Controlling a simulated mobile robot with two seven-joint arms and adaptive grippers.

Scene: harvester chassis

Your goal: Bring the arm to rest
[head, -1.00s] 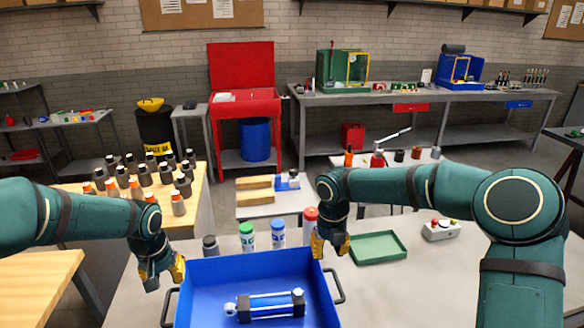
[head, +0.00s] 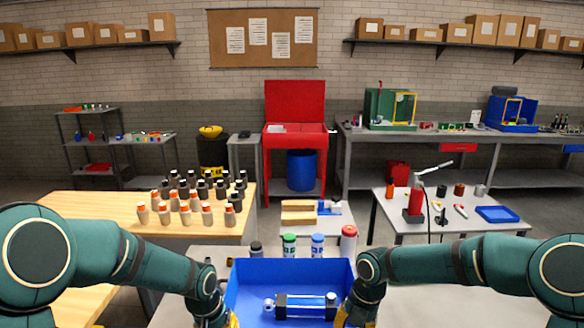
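My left arm comes in from the left, and its gripper (head: 232,320) hangs at the left side of the blue tray, cut off by the bottom edge. My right arm comes in from the right, and its gripper (head: 342,316) hangs at the tray's right side, also mostly cut off. Only bits of yellow on the fingers show, so I cannot see how far apart they are. The blue tray (head: 290,272) stands on the grey table between them. A cylinder with dark end blocks (head: 305,306) lies in it. Whether either gripper touches the tray is hidden.
Behind the tray stand a green-capped bottle (head: 289,245), a blue-capped bottle (head: 317,244), a red-capped bottle (head: 348,242) and a dark-capped one (head: 256,250). Several bottles crowd the wooden table (head: 85,205) at left. A soldering-type side table (head: 395,229) stands at right.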

